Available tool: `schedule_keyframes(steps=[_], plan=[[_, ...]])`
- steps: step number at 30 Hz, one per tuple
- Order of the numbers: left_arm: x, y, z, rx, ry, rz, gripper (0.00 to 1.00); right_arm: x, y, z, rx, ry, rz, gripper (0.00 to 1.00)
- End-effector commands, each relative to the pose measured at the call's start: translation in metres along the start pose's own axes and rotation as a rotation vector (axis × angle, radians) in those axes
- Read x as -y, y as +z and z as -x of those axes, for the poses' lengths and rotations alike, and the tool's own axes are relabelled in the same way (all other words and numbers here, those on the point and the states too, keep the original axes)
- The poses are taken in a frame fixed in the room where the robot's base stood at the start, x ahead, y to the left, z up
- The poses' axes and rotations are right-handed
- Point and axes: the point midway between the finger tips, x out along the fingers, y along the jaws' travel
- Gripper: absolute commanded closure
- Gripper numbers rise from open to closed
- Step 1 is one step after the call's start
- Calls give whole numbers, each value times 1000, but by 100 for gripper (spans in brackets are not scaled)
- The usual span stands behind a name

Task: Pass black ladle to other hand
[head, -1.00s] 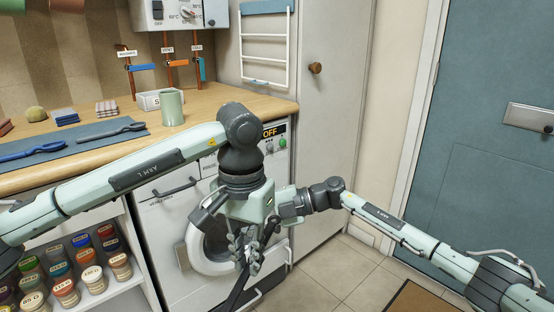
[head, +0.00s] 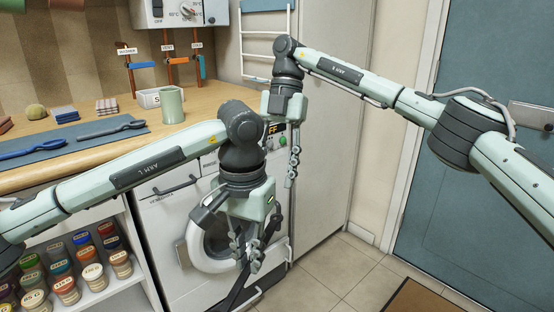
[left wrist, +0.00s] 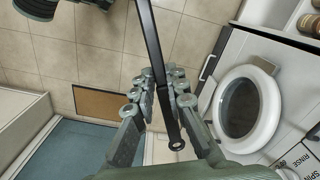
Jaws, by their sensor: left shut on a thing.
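The black ladle (head: 237,291) slants downward in front of the washing machine. My left gripper (head: 246,262) is shut on its dark handle. In the left wrist view the handle (left wrist: 152,40) runs between the finger pads (left wrist: 155,88), and its holed end shows below them. The ladle's bowl is not clearly seen. My right gripper (head: 292,170) hangs fingers down, above and to the right of the left one, apart from the ladle. It is seen edge-on, so its opening cannot be told.
The washing machine (head: 165,225) stands under the wooden counter (head: 215,100). On the counter are a green mug (head: 171,105) and a grey-blue mat (head: 75,148) with a blue and a dark utensil. A shelf at lower left holds several jars.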

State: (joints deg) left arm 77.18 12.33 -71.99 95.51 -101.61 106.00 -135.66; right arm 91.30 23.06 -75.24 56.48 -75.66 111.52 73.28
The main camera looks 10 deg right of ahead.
Motion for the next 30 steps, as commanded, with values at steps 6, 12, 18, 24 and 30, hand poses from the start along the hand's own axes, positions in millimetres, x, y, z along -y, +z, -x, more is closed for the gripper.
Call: schedule_keyframes(steps=[6,12,18,24,30], plan=[[0,0,0,0,0,0,100,1,0,-45,-4,0,1,59],[0,0,0,0,0,0,100,0,0,-76,-3,1,2,59],[0,0,0,0,0,0,100,0,0,-91,-1,3,1,59],[0,0,0,0,0,0,100,0,0,-94,-1,4,1,59],[0,0,0,0,0,0,100,0,0,-94,-2,4,2,69]])
